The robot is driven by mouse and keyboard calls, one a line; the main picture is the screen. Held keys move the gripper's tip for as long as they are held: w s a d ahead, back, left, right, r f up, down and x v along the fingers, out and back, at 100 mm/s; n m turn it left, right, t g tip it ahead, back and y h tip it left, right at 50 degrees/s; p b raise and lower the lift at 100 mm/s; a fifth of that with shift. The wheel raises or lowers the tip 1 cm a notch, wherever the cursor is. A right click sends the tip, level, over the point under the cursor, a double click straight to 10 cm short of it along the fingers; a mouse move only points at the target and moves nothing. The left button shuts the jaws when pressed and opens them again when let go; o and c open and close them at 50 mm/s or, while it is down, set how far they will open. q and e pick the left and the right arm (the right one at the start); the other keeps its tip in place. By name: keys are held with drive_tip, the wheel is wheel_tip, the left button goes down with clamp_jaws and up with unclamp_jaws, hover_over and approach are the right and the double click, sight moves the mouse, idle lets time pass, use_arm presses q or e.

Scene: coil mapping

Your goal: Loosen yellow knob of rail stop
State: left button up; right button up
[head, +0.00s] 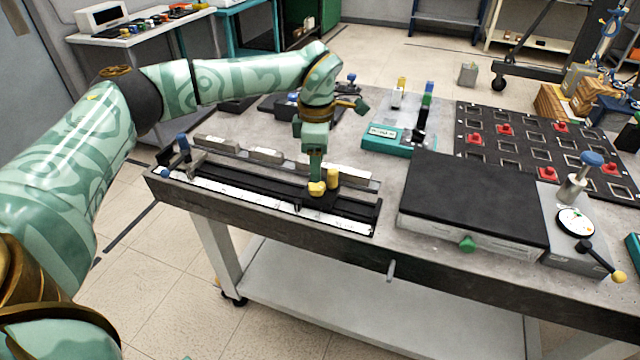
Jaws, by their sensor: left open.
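The yellow knob (317,189) sits on the dark rail stop (325,202), toward the right end of the black rail (262,192) at the table's front left. A taller yellow cylinder (333,178) stands just right of the knob. My left gripper (316,178) points down directly over the knob, with its fingertips at or very near it. It is open. The view is too small to tell whether the fingers touch the knob, and the gripper hides part of it. My right gripper is not in view.
A blue-topped clamp (183,144) stands at the rail's left end. Grey blocks (265,155) lie behind the rail. A black-topped box (475,195) sits to the right, beside a gauge stand (575,222). A teal box (386,139) and a slotted black panel (540,150) lie farther back.

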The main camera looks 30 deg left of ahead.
sight(317, 185)
use_arm(q)
wheel_tip(317, 185, down, 6)
drive_tip(key=shift+r+b, duration=0.25)
drive_tip(key=shift+b, duration=0.5)
drive_tip(key=c, duration=1)
